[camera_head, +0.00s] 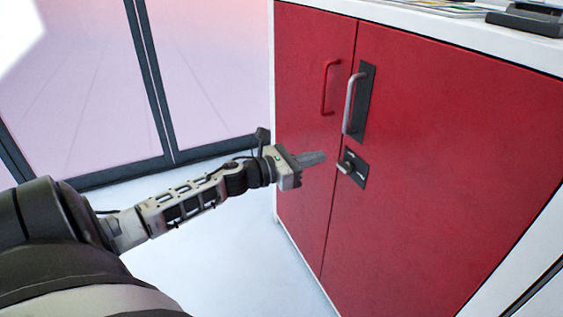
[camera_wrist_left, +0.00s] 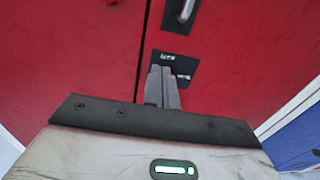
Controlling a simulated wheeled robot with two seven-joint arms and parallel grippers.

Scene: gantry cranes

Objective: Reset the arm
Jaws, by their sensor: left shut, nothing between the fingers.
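My left arm reaches in from the left in the head view. Its gripper (camera_head: 318,157) is shut and empty, in front of the red cabinet (camera_head: 440,150), pointing toward the latch plate. In the left wrist view the shut fingers (camera_wrist_left: 162,85) overlap the dark latch plate (camera_wrist_left: 180,66) and hide part of it. Whether the fingertips touch the plate I cannot tell. My right gripper does not show.
The cabinet has two doors, a red handle (camera_head: 327,88), a grey handle (camera_head: 351,103) and a small latch (camera_head: 347,164). Its white top (camera_head: 440,27) carries a dark object (camera_head: 525,20). Glass panels (camera_head: 75,85) stand at left. Pale floor (camera_head: 215,255) is clear.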

